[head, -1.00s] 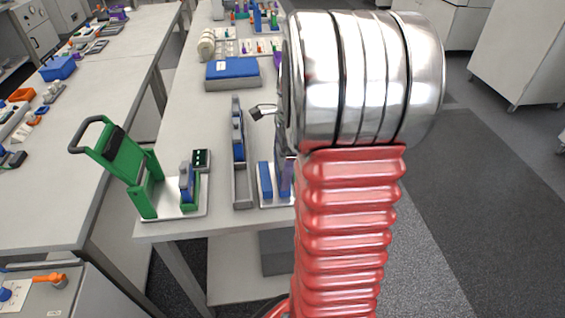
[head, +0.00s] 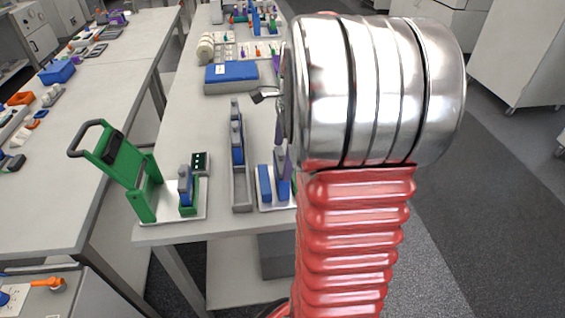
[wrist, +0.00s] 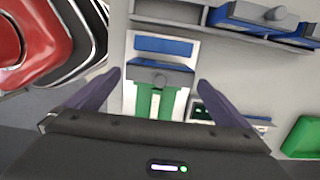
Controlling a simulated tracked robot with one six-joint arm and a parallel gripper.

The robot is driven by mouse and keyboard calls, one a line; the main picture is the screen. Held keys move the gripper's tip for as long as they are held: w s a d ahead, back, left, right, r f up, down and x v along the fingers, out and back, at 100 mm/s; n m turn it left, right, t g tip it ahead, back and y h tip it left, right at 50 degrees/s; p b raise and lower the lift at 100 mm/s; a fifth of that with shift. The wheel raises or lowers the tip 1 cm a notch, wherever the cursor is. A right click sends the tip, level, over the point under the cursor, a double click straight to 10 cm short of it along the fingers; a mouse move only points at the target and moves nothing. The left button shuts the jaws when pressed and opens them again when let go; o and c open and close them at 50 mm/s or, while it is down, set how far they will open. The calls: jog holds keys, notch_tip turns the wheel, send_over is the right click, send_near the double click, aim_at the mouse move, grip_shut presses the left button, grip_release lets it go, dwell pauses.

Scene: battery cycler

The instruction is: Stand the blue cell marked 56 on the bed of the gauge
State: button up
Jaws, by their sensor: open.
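In the head view, a blue cell with a grey top (head: 283,188) stands beside a blue block (head: 264,183) on a white plate (head: 268,206). Its marking is not readable. In the wrist view this grey-topped blue cell (wrist: 161,76) shows between my finger tips, with a green part below it. My gripper (wrist: 160,82) is open, one purple finger on each side; contact cannot be judged. A green lever-frame device (head: 125,165) stands at the left on its own plate, with another blue cell (head: 185,183) in a green holder. I cannot tell which device is the gauge.
A grey rail tray (head: 242,190) holding blue cells (head: 237,140) stands left of the plate. A small display (head: 200,162) sits by the green device. A blue-topped box (head: 231,76) lies farther back. My arm hides the bench's right side.

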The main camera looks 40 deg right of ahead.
notch_tip(320, 180, up, 7)
jog(key=shift+s+d+f, duration=0.2)
jog(key=shift+d, duration=0.15)
dwell(0.6)
jog(key=s+a+r+n+t+h, duration=0.1)
jog(key=a+n, duration=0.5)
jog(key=a, duration=0.2)
jog(key=s+a+r+n+t, duration=0.1)
jog(key=a+r+n, duration=0.1)
jog(key=a+n, duration=0.4)
jog(key=s+a+f+n+t, duration=0.1)
jog(key=s+a+n, duration=0.2)
jog(key=a+n, duration=0.3)
jog(key=s+a+f+n+t, duration=0.1)
jog(key=s+a+f+n, duration=0.1)
jog(key=s+a+n, duration=0.2)
jog(key=a+n, duration=0.2)
jog(key=a, duration=0.2)
jog(key=shift+a+n+t, duration=0.15)
jog(key=shift+n+t, duration=0.25)
jog(key=shift+s+f, duration=0.1)
